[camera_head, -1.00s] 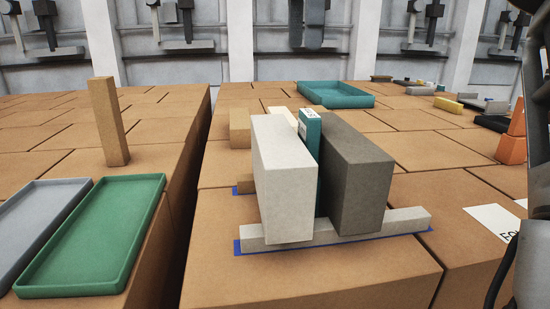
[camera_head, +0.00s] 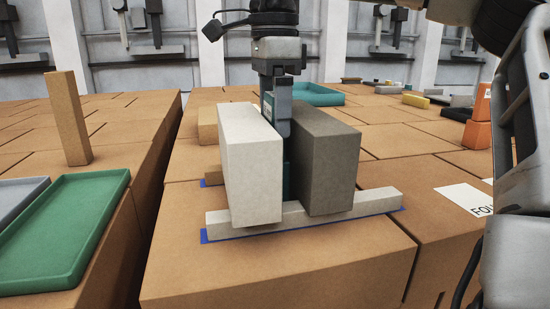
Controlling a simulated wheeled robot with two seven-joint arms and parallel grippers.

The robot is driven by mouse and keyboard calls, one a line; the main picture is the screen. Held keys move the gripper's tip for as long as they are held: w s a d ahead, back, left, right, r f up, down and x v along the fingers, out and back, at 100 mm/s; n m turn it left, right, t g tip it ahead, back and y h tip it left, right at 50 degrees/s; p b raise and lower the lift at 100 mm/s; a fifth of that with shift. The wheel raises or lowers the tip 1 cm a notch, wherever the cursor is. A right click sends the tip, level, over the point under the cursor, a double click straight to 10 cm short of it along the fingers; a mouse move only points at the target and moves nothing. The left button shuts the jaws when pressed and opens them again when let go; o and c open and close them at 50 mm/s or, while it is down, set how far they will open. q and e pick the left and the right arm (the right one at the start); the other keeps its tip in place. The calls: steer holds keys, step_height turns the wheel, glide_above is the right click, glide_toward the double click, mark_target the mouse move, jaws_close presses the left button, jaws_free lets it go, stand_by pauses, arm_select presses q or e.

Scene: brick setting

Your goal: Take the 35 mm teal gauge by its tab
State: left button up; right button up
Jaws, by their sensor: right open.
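The teal gauge (camera_head: 287,179) stands upright in the narrow gap between a white block (camera_head: 250,180) and a dark grey block (camera_head: 333,174). Only slivers of it show; its upper part is mostly hidden behind my right gripper. My right gripper (camera_head: 279,122) points straight down over the gap, with its fingers at the gauge's top, between the two blocks. It is open; whether a finger touches the gauge cannot be told. My left gripper is not in view.
A pale bar (camera_head: 310,214) lies across the front of the blocks on blue marking. A teal tray (camera_head: 318,95) is behind. A green tray (camera_head: 62,240) and upright wooden block (camera_head: 68,118) stand left, across a gap. Orange blocks (camera_head: 478,134) are at right.

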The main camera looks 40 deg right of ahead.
steer(key=shift+f, duration=0.45)
steer(key=shift+c, duration=0.3)
steer(key=shift+r, duration=0.1)
steer(key=c, duration=1.5)
